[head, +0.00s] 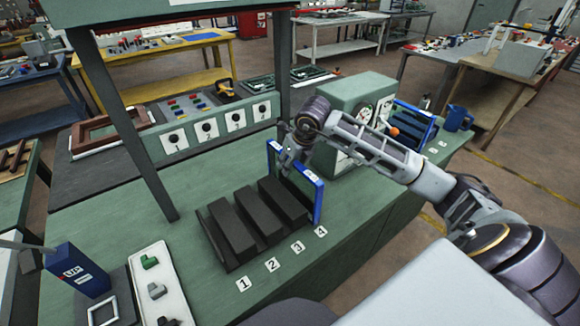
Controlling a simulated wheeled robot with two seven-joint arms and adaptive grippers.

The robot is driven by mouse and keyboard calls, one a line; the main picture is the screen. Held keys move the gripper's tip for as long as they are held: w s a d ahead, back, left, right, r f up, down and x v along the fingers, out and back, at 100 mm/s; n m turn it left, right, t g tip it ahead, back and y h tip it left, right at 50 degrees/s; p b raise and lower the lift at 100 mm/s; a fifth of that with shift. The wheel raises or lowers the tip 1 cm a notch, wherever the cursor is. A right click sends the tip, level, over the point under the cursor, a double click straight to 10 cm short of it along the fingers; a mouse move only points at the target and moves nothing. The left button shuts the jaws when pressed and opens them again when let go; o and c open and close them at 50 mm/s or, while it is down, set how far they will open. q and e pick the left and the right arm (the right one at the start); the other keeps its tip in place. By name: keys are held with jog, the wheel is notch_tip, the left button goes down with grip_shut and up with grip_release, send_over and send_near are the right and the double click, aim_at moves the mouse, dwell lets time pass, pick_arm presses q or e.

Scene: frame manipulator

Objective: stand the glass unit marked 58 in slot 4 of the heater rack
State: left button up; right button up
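The heater rack (238,236) is a row of black blocks on the green bench, with number cards 1 to 4 along its front. A blue-framed glass unit (317,203) stands upright at the right end of the rack, by card 4 (320,231). Its lower edge is partly hidden by the last block, so I cannot tell whether it is fully seated. A small white label on its frame is too small to read. My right gripper (289,166) is at the unit's top edge, fingers around or against it; its grip is unclear. My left gripper is not in view.
A green gauge box (352,100) stands just behind the unit. A dark post (135,135) rises left of the rack.

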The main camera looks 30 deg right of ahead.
jog(key=v, duration=0.9)
jog(key=shift+r, duration=0.15)
dwell(0.5)
